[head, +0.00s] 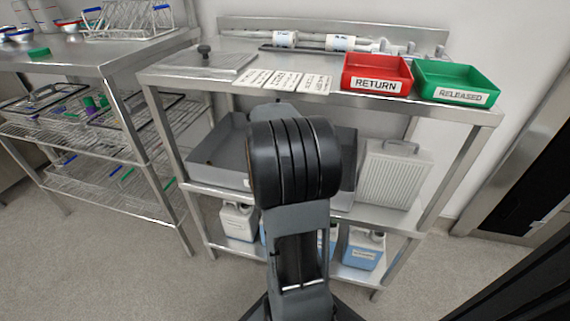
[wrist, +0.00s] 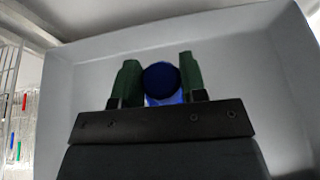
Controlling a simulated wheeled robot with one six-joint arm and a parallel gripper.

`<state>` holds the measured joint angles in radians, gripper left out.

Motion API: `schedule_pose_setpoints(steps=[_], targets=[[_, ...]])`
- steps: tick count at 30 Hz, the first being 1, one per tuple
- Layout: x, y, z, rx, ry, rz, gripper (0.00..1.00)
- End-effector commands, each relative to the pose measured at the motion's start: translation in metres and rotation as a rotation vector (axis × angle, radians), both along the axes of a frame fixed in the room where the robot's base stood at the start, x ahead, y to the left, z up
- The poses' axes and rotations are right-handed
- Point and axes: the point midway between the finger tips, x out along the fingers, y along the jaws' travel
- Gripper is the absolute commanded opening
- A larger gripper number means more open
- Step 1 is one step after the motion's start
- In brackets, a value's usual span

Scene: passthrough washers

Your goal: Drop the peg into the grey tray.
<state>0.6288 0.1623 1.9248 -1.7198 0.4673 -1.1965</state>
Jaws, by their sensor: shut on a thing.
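My gripper (wrist: 158,72) is shut on a blue peg (wrist: 162,82), which stands between its two green fingers in the wrist view. The pale grey walls of the grey tray (wrist: 255,62) surround the gripper and peg in that view. In the head view the grey tray (head: 208,160) sits on the middle shelf of the steel bench, under the top. My arm covers the tray's middle and hides the gripper and peg there. I cannot tell how far the peg is above the tray's floor.
The bench top (head: 210,85) is close above the tray. It bears a red RETURN bin (head: 376,85) and a green RELEASED bin (head: 455,96). A ribbed pale container (head: 395,178) stands right of the tray. A wire rack (head: 90,125) is on the left.

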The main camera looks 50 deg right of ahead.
Motion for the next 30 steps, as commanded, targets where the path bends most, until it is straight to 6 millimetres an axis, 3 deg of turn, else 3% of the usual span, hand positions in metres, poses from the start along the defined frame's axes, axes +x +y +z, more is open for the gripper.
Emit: schedule_pose_setpoints(steps=[1,9,21,22,30], targets=[[0.000,0.000,-0.010,0.000,0.001,0.000,0.16],[0.000,0.001,-0.039,0.000,0.000,0.001,0.16],[0.000,0.001,-0.044,0.000,0.000,0.001,0.16],[0.000,0.001,-0.044,0.000,0.000,0.001,0.41],[0.000,0.001,-0.044,0.000,0.000,0.001,0.67]])
